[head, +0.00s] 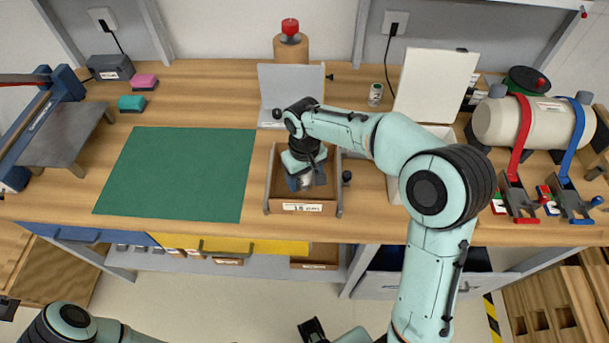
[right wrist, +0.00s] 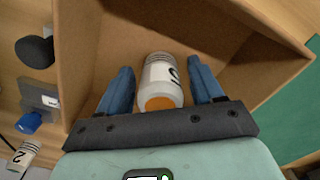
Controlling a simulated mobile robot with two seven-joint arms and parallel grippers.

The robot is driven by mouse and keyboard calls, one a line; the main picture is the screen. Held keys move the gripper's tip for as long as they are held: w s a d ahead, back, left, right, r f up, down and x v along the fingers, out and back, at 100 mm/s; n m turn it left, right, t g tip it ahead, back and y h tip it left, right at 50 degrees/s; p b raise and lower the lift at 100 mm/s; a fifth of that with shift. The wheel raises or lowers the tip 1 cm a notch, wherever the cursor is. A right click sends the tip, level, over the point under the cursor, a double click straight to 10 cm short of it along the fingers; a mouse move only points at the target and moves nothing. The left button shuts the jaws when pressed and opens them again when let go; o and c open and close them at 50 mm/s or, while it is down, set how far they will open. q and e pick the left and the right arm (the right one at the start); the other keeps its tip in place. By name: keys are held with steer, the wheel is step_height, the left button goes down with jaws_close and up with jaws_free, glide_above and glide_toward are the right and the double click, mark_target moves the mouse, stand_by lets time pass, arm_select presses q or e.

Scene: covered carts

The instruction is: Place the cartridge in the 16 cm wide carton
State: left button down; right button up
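The brown carton (head: 303,207) stands open on the bench, with a small width label on its front that is too blurred to read surely. My right gripper (head: 305,180) points down into it. In the right wrist view the cartridge (right wrist: 161,75), white with a dark digit and an orange end, lies inside the carton (right wrist: 235,25) against its floor. The two blue fingers of my right gripper (right wrist: 161,88) are spread on either side of it, with a gap on both sides. My left arm shows at the bottom left in the head view; its gripper does not show clearly.
A second white cartridge (head: 375,94) stands behind and right of the carton. A grey upright panel (head: 280,85) is behind the carton. An open white box (head: 435,85) is to its right. The green mat (head: 175,172) on the left is clear.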

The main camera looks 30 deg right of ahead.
steer(key=shift+r, duration=0.35)
step_height(320, 180, up, 11)
steer(key=shift+w+r+p, duration=0.1)
steer(key=shift+p, duration=0.9)
steer(key=shift+r, duration=0.25)
arm_select(q)
steer(key=shift+w+r, duration=0.3)
steer(key=shift+r, duration=0.3)
steer(key=shift+w+r, duration=0.3)
steer(key=shift+r, duration=0.3)
